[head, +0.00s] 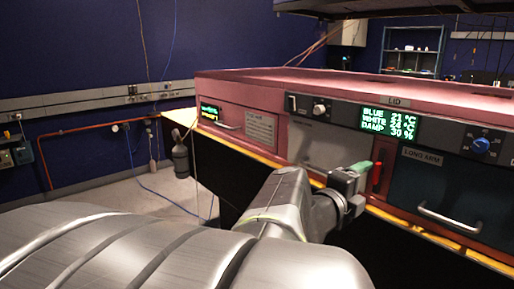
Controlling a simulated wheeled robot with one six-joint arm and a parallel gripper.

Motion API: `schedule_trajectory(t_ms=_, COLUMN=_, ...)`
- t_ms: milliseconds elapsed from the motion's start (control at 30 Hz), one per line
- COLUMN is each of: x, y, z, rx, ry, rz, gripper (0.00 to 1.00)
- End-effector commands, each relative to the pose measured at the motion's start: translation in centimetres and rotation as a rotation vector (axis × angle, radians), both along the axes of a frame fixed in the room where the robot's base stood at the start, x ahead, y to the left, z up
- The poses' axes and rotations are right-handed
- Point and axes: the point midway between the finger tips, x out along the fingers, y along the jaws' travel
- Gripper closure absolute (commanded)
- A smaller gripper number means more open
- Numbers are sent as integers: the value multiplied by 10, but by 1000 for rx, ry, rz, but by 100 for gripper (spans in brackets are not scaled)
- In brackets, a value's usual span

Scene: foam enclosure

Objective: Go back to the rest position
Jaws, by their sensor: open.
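My gripper (364,173) is at the end of my arm, right of the middle of the head view, in front of the pink enclosure (270,82). It is open, and I see nothing held in it. A green part shows at its tip, with a small red upright part just to the right. I cannot tell whether the red part belongs to the gripper or to the enclosure front. The gripper overlaps the front panel in the picture; whether it touches the panel cannot be told.
A yellow-edged ledge (440,240) runs below. Open floor (172,192) lies to the left, with loose cables.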

Motion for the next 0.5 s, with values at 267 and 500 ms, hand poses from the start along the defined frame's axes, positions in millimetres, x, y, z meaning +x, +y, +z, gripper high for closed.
schedule_trajectory(t_ms=267, x=9, y=-13, z=-3, rx=1, ry=2, rz=-6, gripper=27)
schedule_trajectory(t_ms=500, x=37, y=-44, z=-3, rx=0, ry=2, rz=-4, gripper=27)
